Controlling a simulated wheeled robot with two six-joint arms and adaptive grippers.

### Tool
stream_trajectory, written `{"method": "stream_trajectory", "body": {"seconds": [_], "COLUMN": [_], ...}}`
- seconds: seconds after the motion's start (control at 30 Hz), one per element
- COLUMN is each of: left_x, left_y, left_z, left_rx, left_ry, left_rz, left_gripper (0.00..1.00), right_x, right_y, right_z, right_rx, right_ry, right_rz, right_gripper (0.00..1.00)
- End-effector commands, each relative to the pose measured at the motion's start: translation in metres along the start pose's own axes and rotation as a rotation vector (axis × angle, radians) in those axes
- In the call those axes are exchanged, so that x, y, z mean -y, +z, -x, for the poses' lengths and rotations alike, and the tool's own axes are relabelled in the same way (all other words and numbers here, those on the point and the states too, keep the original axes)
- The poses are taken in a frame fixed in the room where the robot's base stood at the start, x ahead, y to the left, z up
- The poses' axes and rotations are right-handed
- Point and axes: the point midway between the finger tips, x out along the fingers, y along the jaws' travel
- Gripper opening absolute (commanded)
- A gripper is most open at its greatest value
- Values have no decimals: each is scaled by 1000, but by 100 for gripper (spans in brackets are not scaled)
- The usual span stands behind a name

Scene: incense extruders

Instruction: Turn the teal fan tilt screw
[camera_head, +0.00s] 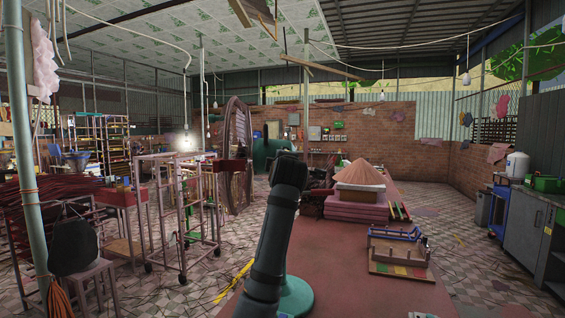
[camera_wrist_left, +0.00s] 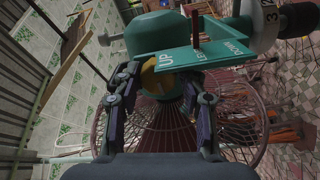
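The teal fan stands on the red table; its round base (camera_head: 296,297) shows beside my left arm. A wire cage (camera_head: 236,150) and what looks like its teal housing (camera_head: 265,155) show left of the arm. In the left wrist view, the teal housing (camera_wrist_left: 153,35) carries a plate (camera_wrist_left: 215,55) marked UP and DOWN with a red pointer (camera_wrist_left: 195,27). My left gripper (camera_wrist_left: 160,80) has its fingers apart, on either side of a yellowish round part under the plate, possibly the tilt screw; contact is unclear. In the head view the arm hides the gripper. My right gripper is out of view.
A wooden rack with a blue frame (camera_head: 400,250) and a stack of pink slabs under a conical hat (camera_head: 360,173) stand on the table (camera_head: 350,290) to the right. The fan's wire cage (camera_wrist_left: 235,120) lies close behind the fingers. Metal carts (camera_head: 180,215) stand on the left.

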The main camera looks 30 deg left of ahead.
Motion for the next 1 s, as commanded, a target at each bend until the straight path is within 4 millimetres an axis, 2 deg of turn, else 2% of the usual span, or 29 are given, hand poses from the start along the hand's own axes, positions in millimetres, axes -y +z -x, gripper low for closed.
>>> {"method": "stream_trajectory", "body": {"seconds": [0.03, 0.07, 0.43, 0.57, 0.8, 1.0], "left_x": [0, 0, -1, -2, -1, 0], "left_y": [0, 0, 0, 0, 1, 1], "left_z": [0, 0, 6, 29, 88, 116], "left_rx": [0, 0, 1, 2, 5, 2], "left_ry": [1, 1, 4, 7, 5, 3], "left_rz": [0, 0, 1, 3, 4, 1], "left_gripper": [52, 57, 57, 57, 57, 57], "right_x": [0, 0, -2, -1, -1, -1], "right_y": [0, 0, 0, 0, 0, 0], "right_z": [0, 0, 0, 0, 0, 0], "right_rx": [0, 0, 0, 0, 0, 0], "right_ry": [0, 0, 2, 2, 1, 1], "right_rz": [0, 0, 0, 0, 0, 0], "right_gripper": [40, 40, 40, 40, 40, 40]}}
